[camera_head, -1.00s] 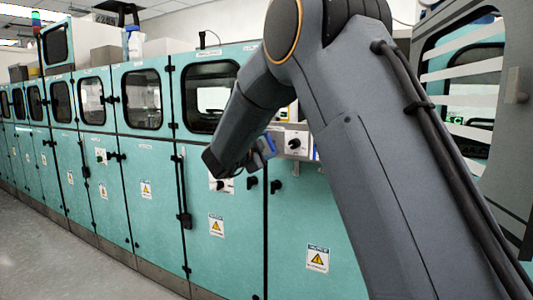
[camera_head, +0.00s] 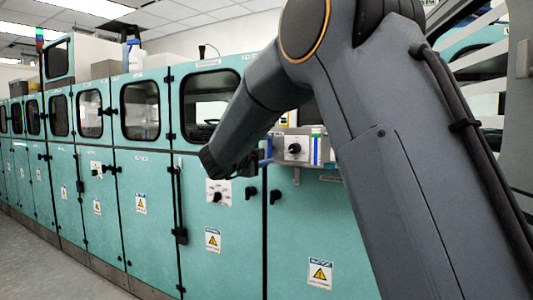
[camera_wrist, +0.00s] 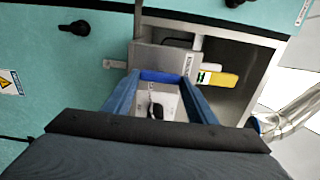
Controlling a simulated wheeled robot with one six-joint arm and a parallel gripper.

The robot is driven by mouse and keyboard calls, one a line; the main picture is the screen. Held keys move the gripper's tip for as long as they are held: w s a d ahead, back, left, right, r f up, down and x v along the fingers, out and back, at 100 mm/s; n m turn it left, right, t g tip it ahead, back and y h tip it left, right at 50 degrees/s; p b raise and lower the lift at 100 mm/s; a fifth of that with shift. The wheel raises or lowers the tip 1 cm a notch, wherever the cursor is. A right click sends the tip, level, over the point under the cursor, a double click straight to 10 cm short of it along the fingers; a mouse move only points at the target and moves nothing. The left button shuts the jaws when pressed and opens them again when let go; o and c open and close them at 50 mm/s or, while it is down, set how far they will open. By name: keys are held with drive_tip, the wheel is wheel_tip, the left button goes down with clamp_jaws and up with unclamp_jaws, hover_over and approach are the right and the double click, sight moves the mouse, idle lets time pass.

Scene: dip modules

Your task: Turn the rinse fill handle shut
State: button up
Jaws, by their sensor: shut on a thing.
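A grey valve box with a black handle (camera_head: 294,148) on its pale front juts out from the teal cabinets. In the wrist view, a black handle (camera_wrist: 155,108) on a pale plate lies between my two blue fingers. My gripper (camera_wrist: 160,88) is shut on the handle, though the exact contact is hard to see. A blue strip (camera_wrist: 160,76) spans the space near the fingertips. In the head view, my gripper (camera_head: 262,155) is at the left side of the box, mostly hidden by my wrist.
Teal cabinet doors (camera_head: 150,210) with windows and black latches run along the left. A white panel (camera_head: 218,193) with dark knobs sits below my wrist. A yellow label (camera_wrist: 218,79) is right of the fingers. The floor (camera_head: 60,265) at left is clear.

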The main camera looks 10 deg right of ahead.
idle(0.3)
drive_tip(key=o, duration=1.1)
drive_tip(key=shift+c, duration=0.2)
drive_tip(key=v, duration=0.8)
drive_tip(key=shift+w, duration=0.1)
